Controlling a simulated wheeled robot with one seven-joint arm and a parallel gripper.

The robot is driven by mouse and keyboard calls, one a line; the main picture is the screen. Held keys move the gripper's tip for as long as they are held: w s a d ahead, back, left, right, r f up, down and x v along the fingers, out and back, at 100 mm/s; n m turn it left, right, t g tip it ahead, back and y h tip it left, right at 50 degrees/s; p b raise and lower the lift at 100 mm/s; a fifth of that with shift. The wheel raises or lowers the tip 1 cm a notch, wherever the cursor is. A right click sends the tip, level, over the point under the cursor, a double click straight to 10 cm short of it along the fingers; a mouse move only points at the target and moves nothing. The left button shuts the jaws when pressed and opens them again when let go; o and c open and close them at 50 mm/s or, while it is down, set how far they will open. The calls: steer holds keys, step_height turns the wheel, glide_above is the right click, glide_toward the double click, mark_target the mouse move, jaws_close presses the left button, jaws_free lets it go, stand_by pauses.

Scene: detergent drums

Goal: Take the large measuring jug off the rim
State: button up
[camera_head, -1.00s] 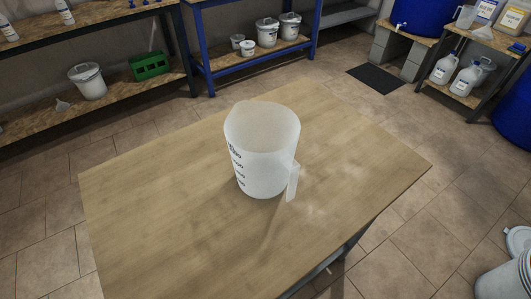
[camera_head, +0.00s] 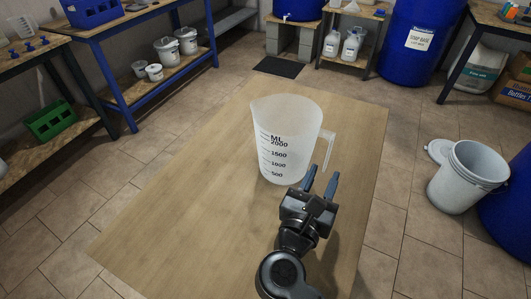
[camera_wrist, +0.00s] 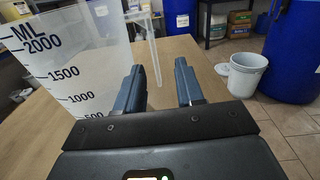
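The large measuring jug (camera_head: 285,145) is translucent white with dark ML marks up to 2000. It stands upright on the wooden table (camera_head: 160,215), not on any rim. Its handle (camera_head: 328,148) sticks out on the right side. It fills the left of the wrist view (camera_wrist: 75,60), where the handle (camera_wrist: 152,55) shows beyond the fingertips. My gripper (camera_head: 321,181) is open and empty just in front of the jug on the handle side. In the wrist view the handle lines up with the gap between the fingers (camera_wrist: 160,70). I cannot tell if a finger touches the jug.
A white bucket (camera_head: 467,176) stands on the tiled floor right of the table, its lid (camera_head: 438,150) beside it. A blue drum (camera_head: 418,40) stands at the back. A blue-framed bench (camera_head: 130,95) with white tubs is at the left. The rest of the tabletop is clear.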

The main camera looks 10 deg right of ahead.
mark_target(327, 155)
steer(key=shift+w+a+m, duration=0.3)
steer(key=shift+w+a, duration=0.05)
steer(key=shift+w+d, duration=0.1)
steer(key=shift+w, duration=0.15)
steer(key=shift+r+p+x, duration=0.15)
steer(key=shift+p+x, duration=0.35)
steer(key=shift+x, duration=1.25)
steer(key=shift+r+p+x, duration=0.15)
steer(key=shift+p+x, duration=0.3)
steer(key=shift+x, duration=1.3)
steer(key=shift+d, duration=0.1)
steer(key=shift+c, duration=0.5)
jaws_close()
